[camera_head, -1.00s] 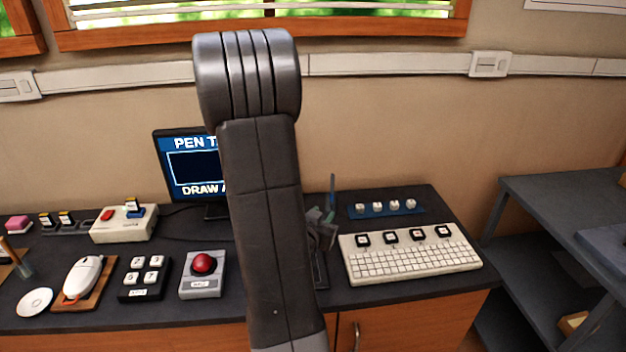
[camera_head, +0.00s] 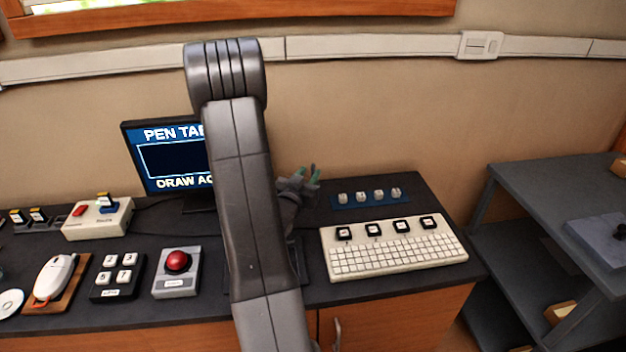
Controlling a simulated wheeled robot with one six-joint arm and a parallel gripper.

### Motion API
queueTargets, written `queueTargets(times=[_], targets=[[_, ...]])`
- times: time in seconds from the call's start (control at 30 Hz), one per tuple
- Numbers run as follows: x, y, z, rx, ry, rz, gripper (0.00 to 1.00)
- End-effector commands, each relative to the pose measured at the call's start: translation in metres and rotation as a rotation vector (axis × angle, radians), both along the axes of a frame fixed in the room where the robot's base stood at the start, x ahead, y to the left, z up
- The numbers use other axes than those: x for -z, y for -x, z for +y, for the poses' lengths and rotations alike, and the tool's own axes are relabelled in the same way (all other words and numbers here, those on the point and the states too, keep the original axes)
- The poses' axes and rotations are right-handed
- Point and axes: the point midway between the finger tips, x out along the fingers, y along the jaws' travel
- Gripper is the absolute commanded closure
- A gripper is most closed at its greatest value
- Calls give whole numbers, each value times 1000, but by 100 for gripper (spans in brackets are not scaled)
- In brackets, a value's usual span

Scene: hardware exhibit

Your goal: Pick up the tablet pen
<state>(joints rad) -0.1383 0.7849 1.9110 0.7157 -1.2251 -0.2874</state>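I cannot make out the tablet pen in the current view; my arm covers the middle of the desk. A dark, flat tablet-like pad (camera_head: 299,258) shows only at its edges on both sides of my arm. My gripper (camera_head: 309,174) shows just right of my arm, above the desk and left of the blue strip of keycaps. Its green-tipped fingers point up and stand apart, with nothing visible between them. The monitor (camera_head: 166,160) behind reads "PEN TA..." and "DRAW A...", partly hidden by my arm.
A cream keyboard (camera_head: 395,252) and a blue strip with keycaps (camera_head: 371,199) lie to the right. A grey shelf (camera_head: 560,185) is at the right.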

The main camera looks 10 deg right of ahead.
Motion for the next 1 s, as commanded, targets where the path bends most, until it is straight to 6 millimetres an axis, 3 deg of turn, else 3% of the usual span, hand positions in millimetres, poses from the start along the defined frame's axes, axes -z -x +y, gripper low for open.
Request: queueTargets(times=[0.33,0.63,0.67,0.8,1.0], targets=[[3,-40,-19,2,-1,-1,70],[4,-46,-22,-1,-1,1,70],[4,-46,-22,-1,0,0,72],[4,-46,-22,-1,-1,-1,100],[4,-46,-22,-1,-1,-1,100]])
